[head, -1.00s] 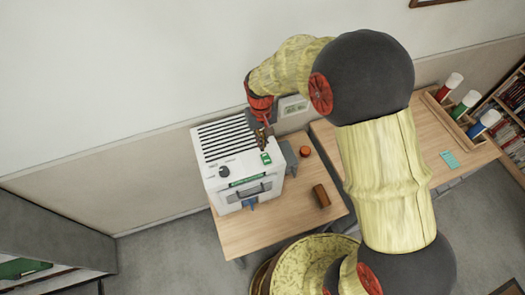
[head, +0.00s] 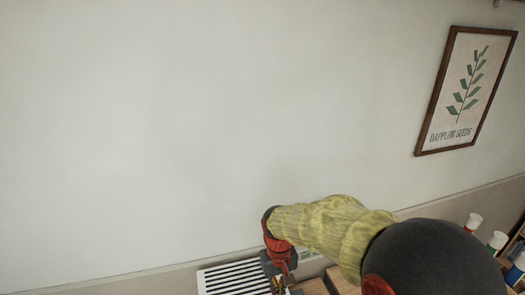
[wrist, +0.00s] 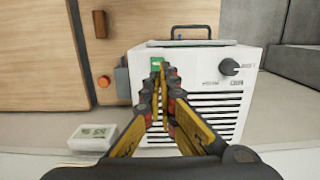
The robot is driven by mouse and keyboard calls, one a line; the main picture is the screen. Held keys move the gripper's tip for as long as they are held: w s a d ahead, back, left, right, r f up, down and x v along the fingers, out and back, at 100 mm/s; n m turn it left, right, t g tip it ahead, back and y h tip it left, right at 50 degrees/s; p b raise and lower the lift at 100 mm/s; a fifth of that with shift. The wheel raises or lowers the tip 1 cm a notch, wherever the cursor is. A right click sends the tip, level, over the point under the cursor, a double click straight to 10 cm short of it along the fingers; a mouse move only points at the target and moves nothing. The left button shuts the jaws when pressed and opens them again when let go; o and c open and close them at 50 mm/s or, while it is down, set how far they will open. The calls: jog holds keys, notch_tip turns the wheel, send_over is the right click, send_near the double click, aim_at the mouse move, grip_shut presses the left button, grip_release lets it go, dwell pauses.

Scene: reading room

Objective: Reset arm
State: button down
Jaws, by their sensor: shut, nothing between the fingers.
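My gripper (wrist: 160,72) is shut and empty in the wrist view. In the head view my gripper (head: 279,287) is cut off by the bottom edge, beside the slatted top of the white machine (head: 232,277). My arm reaches in from the lower right, bent at a dark round joint.
A framed plant poster (head: 466,90) hangs on the wall (head: 180,120). Coloured tubes stand at lower right.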

jog(key=s+d+f+m+t+b, duration=0.1)
jog(key=s+d+f+t+b, duration=0.1)
jog(key=s+d+b, duration=0.5)
jog(key=s+d+f+m+t+b, duration=0.2)
jog(key=s+d+b, duration=0.5)
jog(key=b, duration=1.1)
jog(key=s+f+t, duration=0.1)
jog(key=s+t, duration=0.1)
jog(key=s, duration=0.1)
jog(key=shift+s+t+b, duration=0.3)
jog(key=shift+s+t, duration=0.1)
jog(key=shift+f, duration=0.1)
